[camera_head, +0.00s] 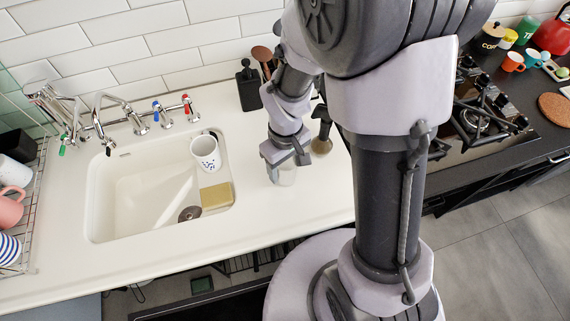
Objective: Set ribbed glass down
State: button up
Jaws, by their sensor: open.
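The ribbed glass (286,177) is a small clear cup shape on the white counter (250,222), to the right of the sink. It looks upright, and its upper part is hidden by my gripper. My gripper (284,163) is directly above and around the top of the glass, pointing down. Its jaws are open. Whether a finger touches the glass cannot be told from this view.
A white patterned mug (206,152) and a yellow sponge (216,195) are at the right side of the sink (130,195). A brown-ended brush (321,142) stands just right of my gripper. A black utensil holder (249,90) is behind. The counter's front strip is clear.

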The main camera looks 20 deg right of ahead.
jog(key=shift+o, duration=1.3)
